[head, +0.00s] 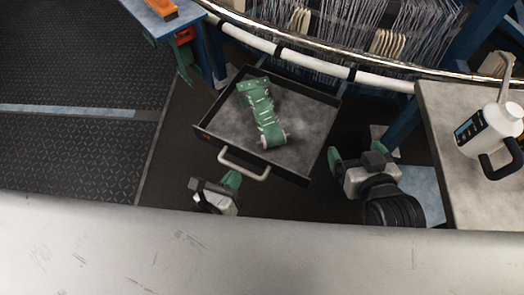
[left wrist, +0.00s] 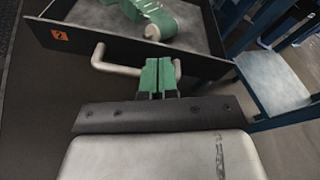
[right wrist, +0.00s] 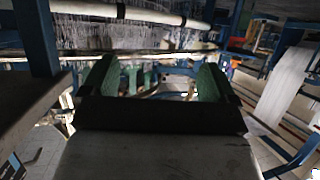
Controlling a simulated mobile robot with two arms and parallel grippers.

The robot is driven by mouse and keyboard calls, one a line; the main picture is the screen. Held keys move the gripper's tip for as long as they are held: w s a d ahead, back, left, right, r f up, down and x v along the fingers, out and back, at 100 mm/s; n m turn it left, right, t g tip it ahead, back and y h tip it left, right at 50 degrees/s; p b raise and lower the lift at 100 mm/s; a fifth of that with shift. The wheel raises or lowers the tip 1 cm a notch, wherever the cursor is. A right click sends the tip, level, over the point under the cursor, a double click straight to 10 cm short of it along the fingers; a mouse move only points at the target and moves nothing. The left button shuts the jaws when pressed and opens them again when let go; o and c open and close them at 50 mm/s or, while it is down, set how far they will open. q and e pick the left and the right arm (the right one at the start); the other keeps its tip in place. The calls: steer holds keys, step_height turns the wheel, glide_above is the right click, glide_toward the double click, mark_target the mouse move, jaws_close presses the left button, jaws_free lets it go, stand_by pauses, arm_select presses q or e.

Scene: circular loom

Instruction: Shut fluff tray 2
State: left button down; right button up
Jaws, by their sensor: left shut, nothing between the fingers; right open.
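Fluff tray 2 (head: 220,120) is a dark, open-topped drawer pulled out below the loom. In the left wrist view its front panel (left wrist: 130,55) carries an orange label with a 2 (left wrist: 59,36). A pale bar handle (head: 243,164) is on the front. A green object with white parts (head: 262,112) lies inside the tray. My left gripper (head: 231,181) is shut and empty, just in front of the handle; its green fingertips (left wrist: 157,72) overlap the handle in the left wrist view, and I cannot tell if they touch. My right gripper (head: 358,156) is open and empty, right of the tray.
A blue stand (head: 165,22) with an orange tool (head: 162,9) is at the upper left. The loom's curved rail (head: 290,55) runs behind the tray. Floor at left is clear.

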mark_target(258, 156)
arm_select(q)
steer(key=w+d+f+m, duration=0.1)
steer(key=w, duration=0.1)
steer(key=w+d+f+m+b, duration=0.1)
steer(key=w+f, duration=0.1)
steer(key=w+d+f+m, duration=0.1)
steer(key=w+f+m, duration=0.1)
steer(key=shift+w+d+f+g, duration=0.2)
steer(key=shift+w+d+g, duration=0.1)
steer(key=shift+w+g, duration=0.1)
steer(key=shift+w+d+f, duration=0.1)
steer(key=shift+w+d, duration=0.15)
steer(key=shift+w, duration=0.3)
arm_select(e)
steer(key=shift+w+a+r+t+y, duration=0.15)
steer(key=shift+w+r+t, duration=0.2)
steer(key=shift+r+t, duration=0.25)
steer(key=shift+w+r+t+y, duration=0.2)
steer(key=shift+w+r+t, duration=0.25)
steer(key=shift+r, duration=0.1)
steer(key=shift+w+a+r+t+y, duration=0.15)
steer(key=shift+w+r+t, duration=0.15)
steer(key=shift+r+t, duration=0.3)
steer(key=shift+d, duration=0.1)
